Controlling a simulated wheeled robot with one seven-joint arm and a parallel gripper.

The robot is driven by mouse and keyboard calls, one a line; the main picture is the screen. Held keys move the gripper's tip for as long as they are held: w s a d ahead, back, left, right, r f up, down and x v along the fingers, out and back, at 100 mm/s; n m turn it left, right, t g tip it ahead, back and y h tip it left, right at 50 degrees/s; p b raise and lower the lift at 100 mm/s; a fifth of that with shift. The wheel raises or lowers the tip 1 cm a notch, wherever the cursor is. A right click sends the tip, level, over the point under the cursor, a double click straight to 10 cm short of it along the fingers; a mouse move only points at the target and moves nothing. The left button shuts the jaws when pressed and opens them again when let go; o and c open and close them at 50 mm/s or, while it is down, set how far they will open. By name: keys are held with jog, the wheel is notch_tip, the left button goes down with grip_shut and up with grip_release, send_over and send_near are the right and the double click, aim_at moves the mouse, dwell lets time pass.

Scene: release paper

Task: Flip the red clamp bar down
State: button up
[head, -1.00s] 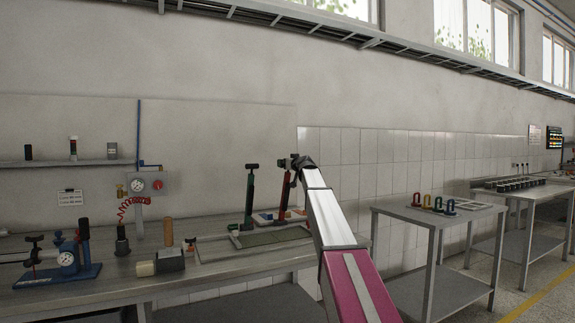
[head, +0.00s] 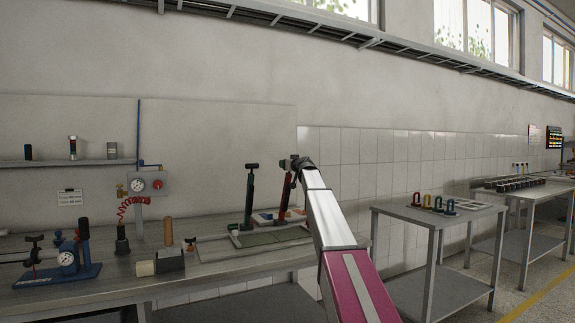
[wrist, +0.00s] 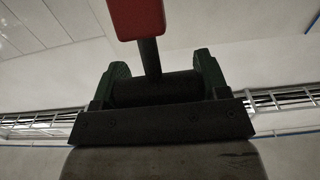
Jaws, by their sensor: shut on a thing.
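The red clamp bar (head: 284,200) stands nearly upright, leaning slightly to the right at its top, over the framed plate on the bench in the head view. In the wrist view its red body (wrist: 137,17) is at the top edge, with a dark stem running to a black crosswise handle (wrist: 150,90). My gripper (head: 295,164) is at the bar's top end. In the wrist view its two green-padded fingers sit at both ends of the handle, shut on it. The bar's lower end is partly hard to make out.
A green clamp bar (head: 249,198) with a black T-handle stands upright just left of the red one. The bench (head: 220,268) holds a blue gauge fixture (head: 68,262) and a block (head: 170,262) at left. A side table (head: 415,214) with coloured clamps is at right.

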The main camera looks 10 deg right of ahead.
jog(key=s+d+f, duration=0.3)
jog(key=s+f, duration=0.3)
jog(key=s, duration=0.2)
jog(key=s+d+f, duration=0.2)
jog(key=s+f, duration=0.5)
jog(key=s, duration=0.2)
jog(key=s+f, duration=0.1)
jog(key=f, duration=0.4)
jog(key=s+d+f, duration=0.1)
jog(key=s+f, duration=0.1)
jog(key=f, duration=0.3)
jog(key=s+d+f, duration=0.1)
jog(key=f, duration=0.4)
jog(key=shift+s, duration=0.3)
jog(key=shift+f, duration=0.7)
jog(key=shift+w, duration=0.1)
jog(key=o, duration=1.3)
jog(key=shift+w, duration=0.1)
